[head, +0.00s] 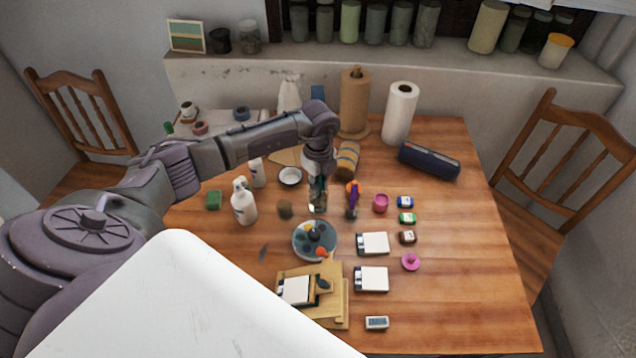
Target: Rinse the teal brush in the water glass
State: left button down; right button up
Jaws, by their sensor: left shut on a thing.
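My left gripper (317,178) points down over the middle of the wooden table, shut on a thin thing that I take to be the teal brush; it is mostly hidden by the fingers. A small clear glass (318,206), which looks like the water glass, stands directly below the gripper. A teal patch (317,187) shows between the fingers and the glass. I cannot tell whether the brush tip is inside the glass or just above it. My right gripper is not in view.
A holder with purple and orange items (352,200) stands close right of the glass. A round paint palette (315,240) lies just in front. A white bottle (243,202) and a brown cup (285,209) stand left. The table's right side (470,260) is clear.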

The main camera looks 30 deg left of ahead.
pick_arm(q)
jog(key=shift+r+p, duration=2.05)
jog(key=shift+r, duration=0.55)
jog(key=shift+r+p, duration=0.85)
jog(key=shift+r, duration=0.25)
notch_tip(320, 180, up, 5)
jog(key=p, duration=0.4)
